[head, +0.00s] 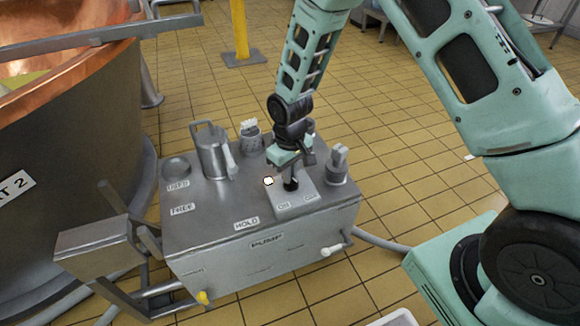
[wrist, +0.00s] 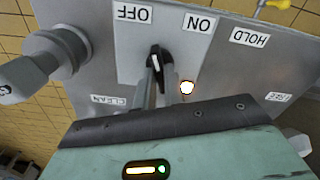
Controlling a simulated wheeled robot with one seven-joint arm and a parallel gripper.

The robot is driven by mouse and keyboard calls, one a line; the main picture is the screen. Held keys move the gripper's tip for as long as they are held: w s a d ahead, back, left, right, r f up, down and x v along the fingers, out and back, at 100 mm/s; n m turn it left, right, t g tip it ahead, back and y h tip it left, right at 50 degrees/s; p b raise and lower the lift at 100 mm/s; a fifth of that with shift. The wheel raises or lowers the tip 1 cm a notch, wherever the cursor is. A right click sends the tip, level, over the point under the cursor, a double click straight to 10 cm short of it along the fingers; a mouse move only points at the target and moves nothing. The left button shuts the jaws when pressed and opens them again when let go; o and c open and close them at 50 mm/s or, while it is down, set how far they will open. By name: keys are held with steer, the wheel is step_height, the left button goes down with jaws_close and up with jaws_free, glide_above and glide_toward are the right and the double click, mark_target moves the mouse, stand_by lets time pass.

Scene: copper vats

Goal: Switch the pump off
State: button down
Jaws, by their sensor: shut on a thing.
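The pump (head: 255,262) is a grey metal box labelled PUMP. On its top a pale plate (head: 296,203) carries a black rotary switch (wrist: 154,57) with a white mark. In the wrist view, the plate's OFF label (wrist: 132,13) is left and its ON label (wrist: 198,22) right. The switch points up the picture, roughly between the labels; its exact setting is unclear. A small round lamp (head: 268,181) beside the plate glows white; it also shows in the wrist view (wrist: 187,88). My gripper (head: 290,180) points down, its fingers shut on the switch, partly hiding it.
A metal jug (head: 210,150), a cup with white contents (head: 250,138) and another metal piece (head: 338,165) stand on the box around my gripper. A copper vat (head: 80,110) is close at left.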

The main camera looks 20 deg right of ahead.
steer(key=shift+r+n+p, duration=0.1)
steer(key=shift+n+p, duration=0.25)
steer(key=shift+n, duration=0.55)
steer(key=c, duration=1.5)
jaws_free()
step_height(320, 180, up, 17)
steer(key=p, duration=0.3)
steer(key=shift+r, duration=0.15)
